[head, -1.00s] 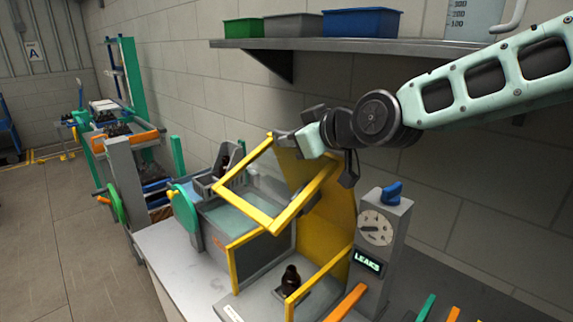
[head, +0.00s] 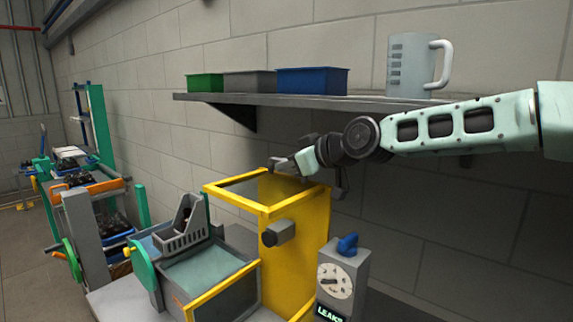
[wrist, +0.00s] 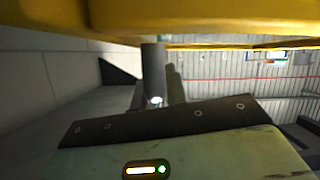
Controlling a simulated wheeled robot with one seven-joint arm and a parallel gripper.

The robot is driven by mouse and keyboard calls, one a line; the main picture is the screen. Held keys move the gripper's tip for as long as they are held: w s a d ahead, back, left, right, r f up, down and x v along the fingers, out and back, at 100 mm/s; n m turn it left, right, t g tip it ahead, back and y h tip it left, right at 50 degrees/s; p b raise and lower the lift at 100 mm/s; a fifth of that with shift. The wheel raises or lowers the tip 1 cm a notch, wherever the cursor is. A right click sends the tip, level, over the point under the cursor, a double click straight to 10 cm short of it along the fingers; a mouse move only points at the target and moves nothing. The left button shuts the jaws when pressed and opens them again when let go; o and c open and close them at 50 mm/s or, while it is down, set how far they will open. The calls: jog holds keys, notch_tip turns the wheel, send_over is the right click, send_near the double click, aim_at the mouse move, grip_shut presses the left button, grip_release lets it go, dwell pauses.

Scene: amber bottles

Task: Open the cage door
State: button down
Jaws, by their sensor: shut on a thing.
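The cage is a yellow frame with a yellow back panel (head: 312,222) in the middle of the head view. Its door (head: 232,205), a yellow-edged frame, is swung up and lies roughly level at the top of the cage. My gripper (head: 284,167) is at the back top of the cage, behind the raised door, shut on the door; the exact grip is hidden. In the wrist view a yellow bar (wrist: 190,18) of the cage crosses the top, close to my gripper.
A shelf (head: 330,101) with green, grey and blue bins and a clear jug (head: 414,65) hangs above my arm. A grey dial post (head: 341,278) stands to the right of the cage. A water-filled tank (head: 205,270) and a grey basket (head: 186,232) stand to the left.

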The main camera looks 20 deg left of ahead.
jog(key=shift+f, duration=0.1)
jog(key=c, duration=1.4)
grip_release()
jog(key=shift+d, duration=0.1)
jog(key=b+v, duration=0.7)
jog(key=v, duration=1)
jog(key=shift+b, duration=0.3)
